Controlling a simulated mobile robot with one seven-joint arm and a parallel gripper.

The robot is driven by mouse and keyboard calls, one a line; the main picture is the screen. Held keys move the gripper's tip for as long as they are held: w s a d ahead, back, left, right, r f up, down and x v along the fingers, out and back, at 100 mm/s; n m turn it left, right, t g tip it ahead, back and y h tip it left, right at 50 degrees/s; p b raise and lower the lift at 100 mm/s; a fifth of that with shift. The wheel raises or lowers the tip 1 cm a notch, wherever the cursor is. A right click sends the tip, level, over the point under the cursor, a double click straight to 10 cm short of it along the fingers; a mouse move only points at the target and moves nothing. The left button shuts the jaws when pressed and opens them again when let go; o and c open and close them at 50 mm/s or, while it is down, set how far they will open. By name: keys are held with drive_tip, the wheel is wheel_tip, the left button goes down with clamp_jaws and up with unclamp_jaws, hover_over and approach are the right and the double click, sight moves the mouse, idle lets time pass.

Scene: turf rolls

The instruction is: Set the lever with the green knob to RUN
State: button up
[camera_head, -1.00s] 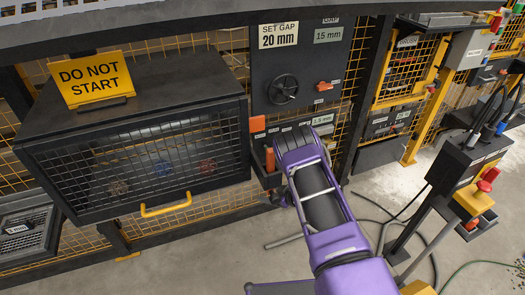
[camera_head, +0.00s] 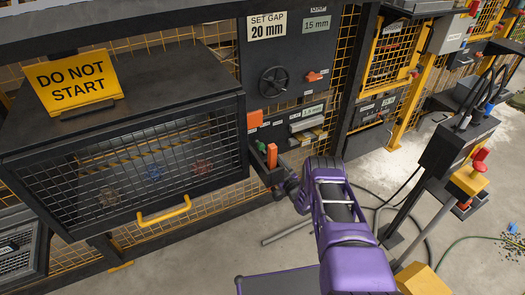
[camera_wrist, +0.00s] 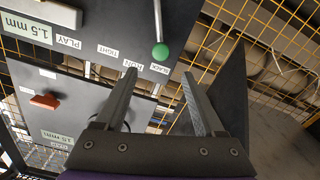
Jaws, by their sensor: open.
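The green knob (camera_wrist: 160,51) sits on the end of a pale lever rod at the top middle of the wrist view. It is closest to the SLACK label (camera_wrist: 159,68). The RUN label (camera_wrist: 127,64) is to its left, then TIGHT (camera_wrist: 107,51). My gripper (camera_wrist: 158,82) is open and empty, its two dark fingers apart. In the picture the knob lies above and between the fingertips, apart from them. In the head view a small green spot (camera_head: 261,147), apparently the knob, shows beside an orange upright handle; the fingers are hard to make out there.
The orange handle (camera_head: 271,155) stands close to the knob. An orange knob (camera_wrist: 45,101) is at the left in the wrist view. A meshed black box (camera_head: 140,160) with a DO NOT START sign (camera_head: 74,78) stands left. Yellow mesh fencing (camera_wrist: 285,30) is at the right.

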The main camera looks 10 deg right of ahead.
sight(262, 148)
drive_tip(key=b+x, duration=0.1)
drive_tip(key=x, duration=0.2)
drive_tip(key=b+x, duration=0.1)
drive_tip(key=x, duration=0.2)
drive_tip(key=b+x, duration=0.1)
drive_tip(key=x, duration=0.2)
drive_tip(key=shift+f, duration=0.3)
drive_tip(key=shift+w+a+r+b, duration=0.15)
drive_tip(key=shift+w+b, duration=0.1)
drive_tip(key=shift+w, duration=0.15)
drive_tip(key=shift+w+a+r+b, duration=0.1)
drive_tip(key=shift+w+b, duration=0.15)
drive_tip(key=shift+w, duration=0.1)
clamp_jaws()
idle(0.3)
